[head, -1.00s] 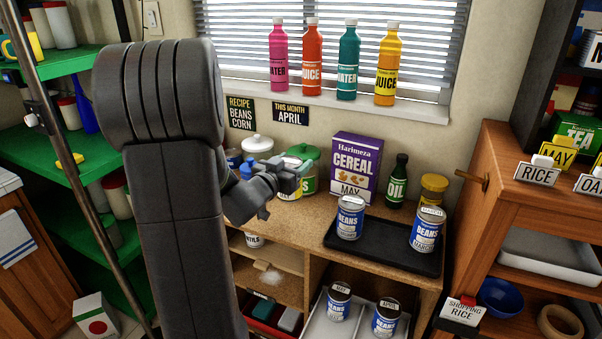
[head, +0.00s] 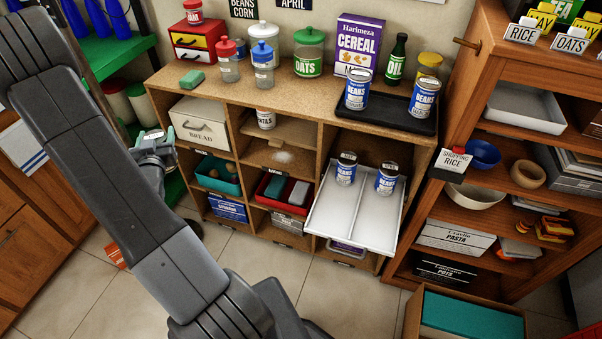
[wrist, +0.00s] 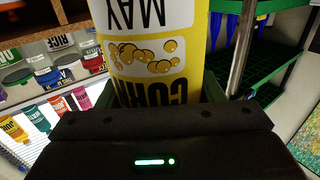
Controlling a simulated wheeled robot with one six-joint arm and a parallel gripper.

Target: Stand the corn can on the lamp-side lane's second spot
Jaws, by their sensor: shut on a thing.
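My gripper (head: 155,150) is at the left, in front of the green shelving and left of the cubby unit. In the wrist view it is shut on the corn can (wrist: 150,50), which is yellow and white with MAY and CORN lettering upside down in the picture. In the head view the can is mostly hidden. A white pull-out tray (head: 325,222) with a lengthwise divider makes two lanes. One blue beans can (head: 346,171) stands at the back of the left lane, another (head: 386,180) in the right lane. The front of both lanes is bare. I see no lamp.
Two more beans cans (head: 358,92) stand on a black tray (head: 395,112) on the counter, near the cereal box (head: 358,48). A wooden shelf unit (head: 500,190) stands right of the white tray. An open carton (head: 470,315) is on the floor.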

